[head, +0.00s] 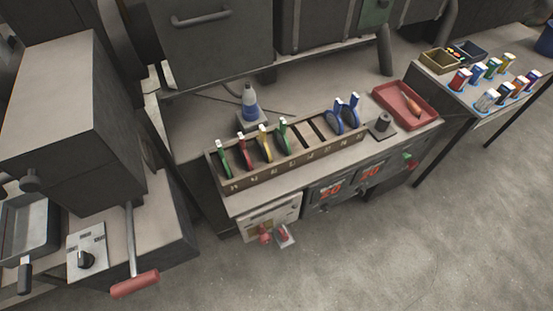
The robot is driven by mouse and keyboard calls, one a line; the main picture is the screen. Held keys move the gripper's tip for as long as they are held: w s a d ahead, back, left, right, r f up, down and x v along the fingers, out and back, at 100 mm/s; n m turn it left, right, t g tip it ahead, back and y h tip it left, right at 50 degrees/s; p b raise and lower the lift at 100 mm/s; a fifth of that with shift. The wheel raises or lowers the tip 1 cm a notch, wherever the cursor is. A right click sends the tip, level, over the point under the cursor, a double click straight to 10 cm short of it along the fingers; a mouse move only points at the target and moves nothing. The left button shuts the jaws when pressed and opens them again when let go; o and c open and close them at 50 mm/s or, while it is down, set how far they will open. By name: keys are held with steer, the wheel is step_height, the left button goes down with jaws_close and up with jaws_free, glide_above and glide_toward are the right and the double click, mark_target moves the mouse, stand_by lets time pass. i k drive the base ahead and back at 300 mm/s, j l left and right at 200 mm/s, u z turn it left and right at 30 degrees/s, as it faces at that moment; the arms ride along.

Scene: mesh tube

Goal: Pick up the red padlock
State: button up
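A small red object (265,235), which looks like a padlock, is at the lower part of a pale panel (272,212) on the front of the workbench. Just to its right, a second small red piece (283,233) sits against a light grey plate (287,241). The two are too small to tell which is a padlock and how each is attached. My gripper is not in view.
On the bench, a wooden rack (300,160) holds several coloured-handled discs. A red tray (405,104) lies to its right. A red-handled lever (135,283) juts out at lower left. The floor (350,260) before the bench is clear.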

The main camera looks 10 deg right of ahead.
mark_target(282, 233)
steer(key=k+j+z, duration=0.1)
steer(key=j, duration=0.35)
steer(key=k+j+z, duration=0.15)
steer(key=j, duration=0.3)
steer(key=k+j+z, duration=0.1)
steer(key=j, duration=0.35)
steer(key=i+j+u, duration=0.15)
steer(key=j+u, duration=0.15)
steer(key=j, duration=0.1)
